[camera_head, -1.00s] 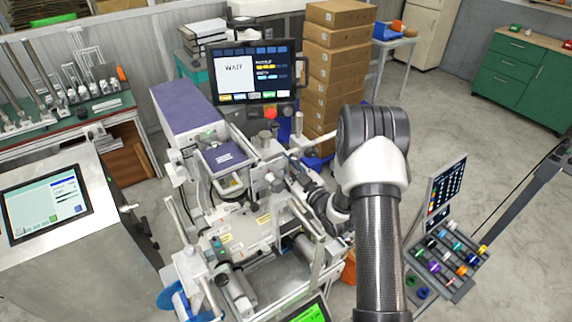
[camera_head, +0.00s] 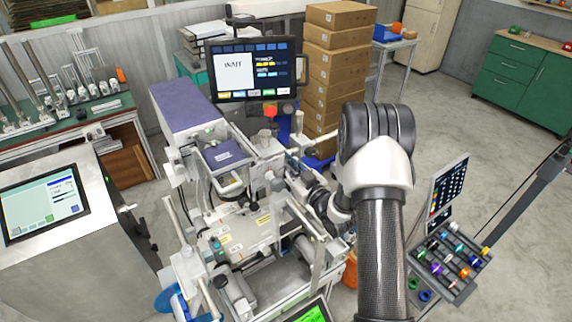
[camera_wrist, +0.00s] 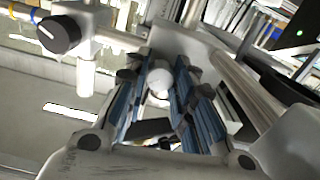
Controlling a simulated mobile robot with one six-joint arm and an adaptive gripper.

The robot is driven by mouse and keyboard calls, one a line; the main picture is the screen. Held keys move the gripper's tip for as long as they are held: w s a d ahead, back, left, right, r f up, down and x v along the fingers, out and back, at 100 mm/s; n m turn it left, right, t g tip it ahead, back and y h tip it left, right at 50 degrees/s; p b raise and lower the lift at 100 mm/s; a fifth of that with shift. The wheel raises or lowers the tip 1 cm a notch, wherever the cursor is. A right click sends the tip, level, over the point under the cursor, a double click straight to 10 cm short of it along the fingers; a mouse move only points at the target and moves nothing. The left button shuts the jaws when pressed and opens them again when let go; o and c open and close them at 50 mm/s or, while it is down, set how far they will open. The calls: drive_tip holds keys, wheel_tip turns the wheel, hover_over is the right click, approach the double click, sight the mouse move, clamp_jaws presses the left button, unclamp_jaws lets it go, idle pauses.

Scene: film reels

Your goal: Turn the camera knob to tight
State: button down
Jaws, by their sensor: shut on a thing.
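In the wrist view, my gripper (camera_wrist: 158,76) has its two blue-padded fingers closed around a pale, rounded knob-like piece (camera_wrist: 159,84) on the machine. The fingers hide its sides, and I cannot tell its turn angle. A black knob with a white pointer line (camera_wrist: 58,33) sits on a metal block at the upper left of that view, apart from the fingers. In the head view, my gripper (camera_head: 293,182) reaches from the right into the middle of the grey machine (camera_head: 240,225), and the held piece is too small to make out.
A monitor reading WAIT (camera_head: 250,70) stands behind the machine, with a red button (camera_head: 270,111) below it. Stacked boxes (camera_head: 333,75) stand behind my arm. A rack of coloured reels (camera_head: 448,262) is at the right. Metal rails and brackets surround my gripper closely.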

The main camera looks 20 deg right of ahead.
drive_tip(key=c, duration=1.3)
unclamp_jaws()
drive_tip(key=shift+c, duration=0.2)
drive_tip(key=s+d, duration=0.2)
drive_tip(key=s, duration=0.9)
drive_tip(key=shift+s+d, duration=0.15)
drive_tip(key=shift+s, duration=0.25)
